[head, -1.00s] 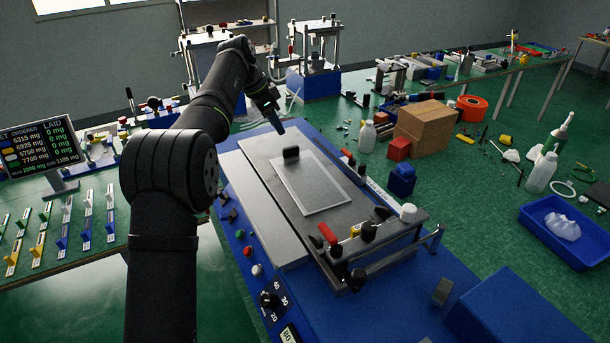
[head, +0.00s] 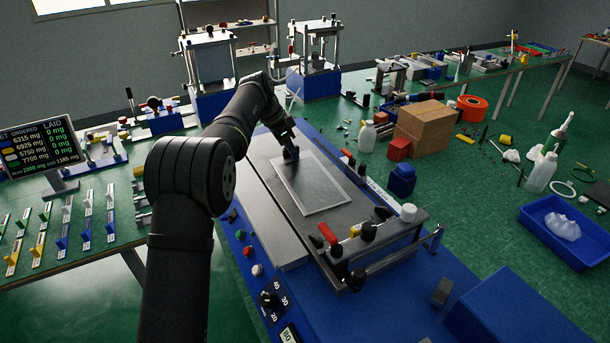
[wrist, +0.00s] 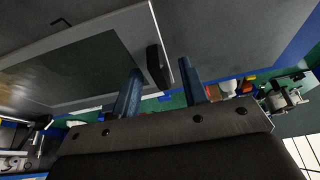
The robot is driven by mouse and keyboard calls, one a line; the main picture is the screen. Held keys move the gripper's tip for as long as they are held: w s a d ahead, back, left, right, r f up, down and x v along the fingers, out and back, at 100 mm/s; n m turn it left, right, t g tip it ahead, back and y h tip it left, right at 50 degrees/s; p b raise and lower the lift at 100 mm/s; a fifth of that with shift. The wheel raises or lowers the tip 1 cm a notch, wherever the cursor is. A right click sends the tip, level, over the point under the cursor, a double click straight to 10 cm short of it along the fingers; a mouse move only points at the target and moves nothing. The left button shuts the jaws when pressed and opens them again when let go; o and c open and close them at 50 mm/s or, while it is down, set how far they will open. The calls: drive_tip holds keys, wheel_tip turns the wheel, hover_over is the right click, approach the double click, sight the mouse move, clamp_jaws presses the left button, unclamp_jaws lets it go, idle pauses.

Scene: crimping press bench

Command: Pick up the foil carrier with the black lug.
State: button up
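The foil carrier (head: 318,186) is a thin, pale framed sheet lying flat on the grey press bed. In the wrist view its dark panel and light frame (wrist: 75,72) fill the upper left. Its black lug (wrist: 158,67) stands up at the carrier's edge. My gripper (head: 290,153) is at the lug and mostly covers it in the head view. In the wrist view my gripper's two blue fingers (wrist: 160,72) are open, one on each side of the lug, with a gap to it. I cannot tell how deep the lug sits between them.
The grey press bed (head: 258,153) sits on a blue base. Red, yellow and black knobs and a bar (head: 400,238) stand at its near end. A red block (head: 398,149), blue container (head: 402,180) and cardboard box (head: 425,128) lie to its right.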

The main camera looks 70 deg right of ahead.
clamp_jaws()
drive_tip(key=shift+r, duration=0.15)
